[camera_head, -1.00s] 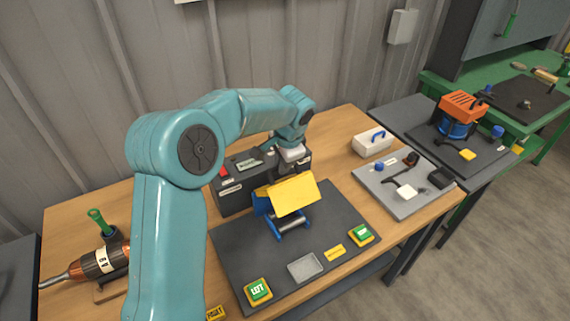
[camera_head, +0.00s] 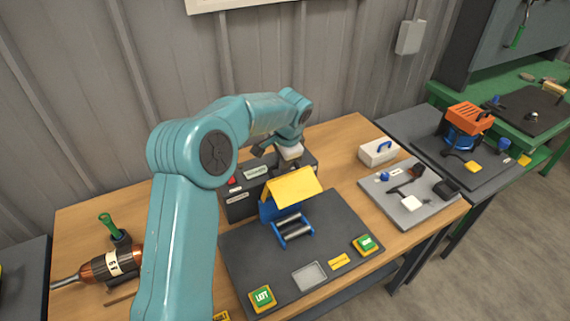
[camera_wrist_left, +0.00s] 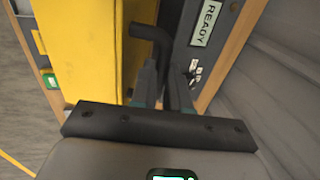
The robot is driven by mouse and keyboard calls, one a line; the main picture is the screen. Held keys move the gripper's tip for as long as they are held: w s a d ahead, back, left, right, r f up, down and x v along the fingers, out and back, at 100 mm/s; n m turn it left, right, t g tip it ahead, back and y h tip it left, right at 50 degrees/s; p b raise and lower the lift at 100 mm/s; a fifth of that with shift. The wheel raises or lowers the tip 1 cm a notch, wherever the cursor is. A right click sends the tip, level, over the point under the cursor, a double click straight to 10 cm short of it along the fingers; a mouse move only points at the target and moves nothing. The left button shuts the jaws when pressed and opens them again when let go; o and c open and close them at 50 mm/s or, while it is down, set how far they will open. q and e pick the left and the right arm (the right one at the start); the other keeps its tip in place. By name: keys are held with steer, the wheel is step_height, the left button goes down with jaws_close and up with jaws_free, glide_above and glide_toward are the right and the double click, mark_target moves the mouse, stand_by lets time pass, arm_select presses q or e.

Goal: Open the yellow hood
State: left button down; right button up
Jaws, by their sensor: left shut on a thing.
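The yellow hood (camera_head: 293,187) sits tilted up on a blue roller unit (camera_head: 293,231) on the dark mat. The rollers show below its raised front edge. The hood also fills the left of the left wrist view (camera_wrist_left: 85,50). A dark bent handle (camera_wrist_left: 150,35) stands beside it. My left gripper (camera_head: 287,150) is at the hood's far side, its fingers (camera_wrist_left: 165,90) shut on the handle; the exact contact is partly hidden. My right gripper is not in view.
A dark control box (camera_head: 240,202) with a READY sign (camera_wrist_left: 205,22) stands close behind the hood. A grey tray (camera_head: 309,276) and green buttons (camera_head: 263,297) lie in front. A white toolbox (camera_head: 378,152) and a grey board (camera_head: 420,210) are at the right.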

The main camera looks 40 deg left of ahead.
arm_select(q)
steer(key=shift+w+a, duration=0.2)
steer(key=shift+a, duration=0.25)
steer(key=shift+w+a+f, duration=0.1)
steer(key=shift+w+a, duration=0.15)
steer(key=shift+a, duration=0.35)
steer(key=shift+w+a, duration=0.25)
steer(key=shift+a, duration=0.45)
steer(key=shift+w+a+f, duration=0.2)
steer(key=shift+w+a, duration=0.05)
steer(key=shift+a, duration=0.25)
steer(key=shift+w+a+f, duration=0.2)
steer(key=shift+a, duration=0.3)
